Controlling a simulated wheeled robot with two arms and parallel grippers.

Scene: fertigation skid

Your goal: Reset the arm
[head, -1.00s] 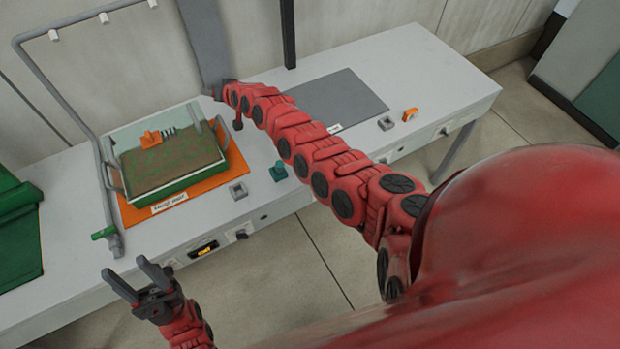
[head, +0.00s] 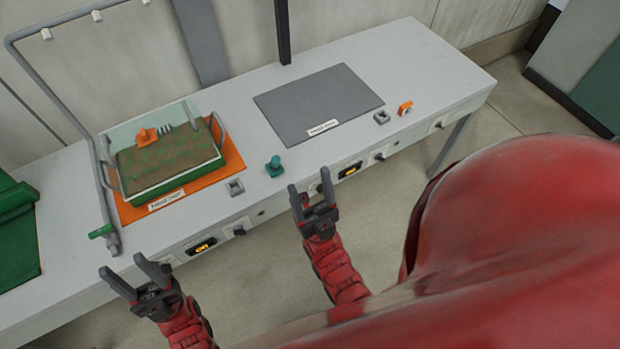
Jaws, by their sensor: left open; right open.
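My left gripper (head: 138,277) is open and empty at the lower left, in front of the bench's front edge. My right gripper (head: 309,193) is open and empty near the middle, also in front of the bench. Both point toward the bench, and neither touches anything. The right arm is drawn back and no longer lies over the bench top.
The white bench (head: 430,75) carries a green tray of soil (head: 165,170) on an orange mat (head: 233,165), a grey mat (head: 320,95), a teal knob (head: 275,167) and an orange piece (head: 405,107). A grey pipe frame (head: 92,150) rises beside the tray.

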